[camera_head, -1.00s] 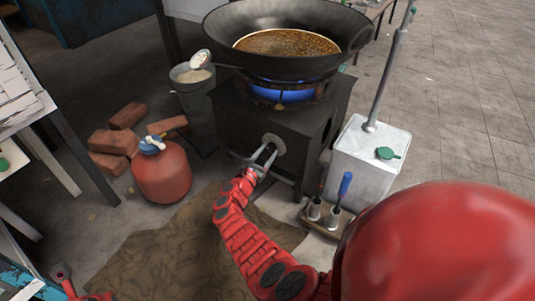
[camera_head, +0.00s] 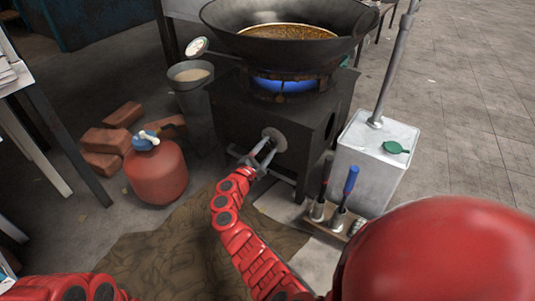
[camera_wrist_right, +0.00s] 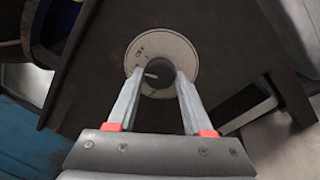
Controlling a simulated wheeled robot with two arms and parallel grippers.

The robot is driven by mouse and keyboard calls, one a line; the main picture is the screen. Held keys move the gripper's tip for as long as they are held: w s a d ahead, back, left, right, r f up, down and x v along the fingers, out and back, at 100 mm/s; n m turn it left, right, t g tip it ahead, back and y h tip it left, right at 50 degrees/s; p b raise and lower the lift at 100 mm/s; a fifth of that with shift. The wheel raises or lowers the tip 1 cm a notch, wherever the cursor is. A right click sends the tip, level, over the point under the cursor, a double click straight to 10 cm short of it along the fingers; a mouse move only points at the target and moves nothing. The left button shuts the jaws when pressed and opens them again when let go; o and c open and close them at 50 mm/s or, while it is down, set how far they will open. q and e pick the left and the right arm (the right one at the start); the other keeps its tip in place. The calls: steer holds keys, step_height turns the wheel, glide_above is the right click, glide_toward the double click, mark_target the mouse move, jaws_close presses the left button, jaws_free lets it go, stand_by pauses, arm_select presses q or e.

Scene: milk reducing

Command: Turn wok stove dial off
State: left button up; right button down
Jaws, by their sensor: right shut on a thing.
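The wok stove (camera_head: 235,125) is a dark metal box with a blue flame (camera_head: 285,84) burning under the wok (camera_head: 285,45), which holds brown liquid. Its dial has a round pale plate (camera_head: 278,138) on the front face. In the right wrist view the dial knob (camera_wrist_right: 158,73) is dark with a light mark, in the middle of the pale plate (camera_wrist_right: 177,50). My right gripper (camera_head: 262,156) reaches the dial, and its two fingers (camera_wrist_right: 158,88) are shut on the knob from both sides. My left arm shows at the bottom left; its gripper is out of view.
A red gas tank (camera_head: 156,175) with a blue top stands left of the stove, near several bricks (camera_head: 105,142) and a grey bucket (camera_head: 190,88). A white canister (camera_head: 372,155) and a rack with a blue-handled tool (camera_head: 350,181) stand at right.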

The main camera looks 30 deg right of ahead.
steer(key=m+b, duration=0.2)
steer(key=shift+f+m, duration=0.25)
steer(key=shift+m, duration=0.15)
steer(key=shift+r+m, duration=0.15)
steer(key=shift+m, duration=0.55)
arm_select(q)
steer(key=shift+s+d+f+g+h+b, duration=0.15)
steer(key=shift+f+g+h, duration=0.3)
steer(key=shift+f+g, duration=0.3)
steer(key=shift+d+f+g+h+b, duration=0.15)
steer(key=shift+f+g+h, duration=0.35)
steer(key=shift+g, duration=0.45)
arm_select(e)
steer(key=shift+m+h, duration=0.3)
steer(key=shift+m, duration=0.6)
arm_select(q)
steer(key=shift+f, duration=0.1)
arm_select(e)
steer(key=shift+c, duration=1.5)
jaws_free()
